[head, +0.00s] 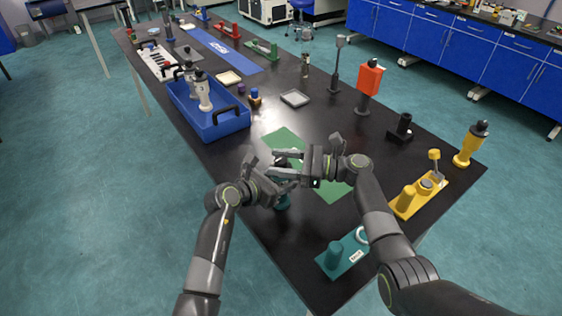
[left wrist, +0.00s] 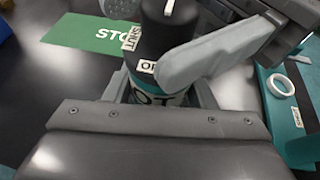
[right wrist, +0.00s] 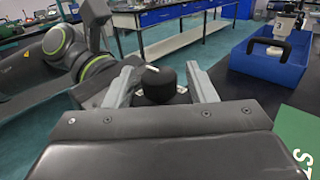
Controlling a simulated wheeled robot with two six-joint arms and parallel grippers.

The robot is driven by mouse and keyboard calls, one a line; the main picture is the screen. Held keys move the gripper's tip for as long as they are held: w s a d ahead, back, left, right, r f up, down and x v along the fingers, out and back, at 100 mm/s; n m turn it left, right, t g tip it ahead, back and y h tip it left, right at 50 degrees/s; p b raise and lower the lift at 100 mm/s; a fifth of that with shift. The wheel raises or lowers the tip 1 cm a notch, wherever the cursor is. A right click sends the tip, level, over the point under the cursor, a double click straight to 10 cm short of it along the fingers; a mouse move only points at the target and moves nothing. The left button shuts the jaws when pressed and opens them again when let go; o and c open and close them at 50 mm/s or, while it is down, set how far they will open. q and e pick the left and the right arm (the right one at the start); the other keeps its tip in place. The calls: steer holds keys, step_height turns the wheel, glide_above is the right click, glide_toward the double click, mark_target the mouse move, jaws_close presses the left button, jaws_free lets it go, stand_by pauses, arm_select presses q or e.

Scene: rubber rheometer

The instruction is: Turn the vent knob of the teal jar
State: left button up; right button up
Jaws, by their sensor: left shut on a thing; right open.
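The teal jar (head: 283,202) is upright at the near edge of the table, mostly hidden by my grippers. Its teal and white band (left wrist: 155,98) shows in the left wrist view, below a black top with SHUT and OP... labels. My left gripper (left wrist: 158,92) is shut on the jar, a finger on each side. The black vent knob (right wrist: 158,86), with a white mark, is on top. My right gripper (right wrist: 170,82) is open, its fingers on either side of the knob. Whether they touch it I cannot tell. It comes from the right in the head view (head: 285,164).
A blue bin (head: 222,131) stands at the left edge.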

steer(key=shift+c, duration=0.3)
steer(key=c, duration=0.9)
steer(key=shift+t, duration=0.3)
steer(key=shift+m+t+h, duration=0.6)
steer(key=shift+m+t, duration=0.7)
steer(key=shift+t, duration=0.4)
steer(key=shift+m+t+h, duration=1.2)
steer(key=shift+m+t, duration=0.4)
steer(key=shift+t, duration=0.5)
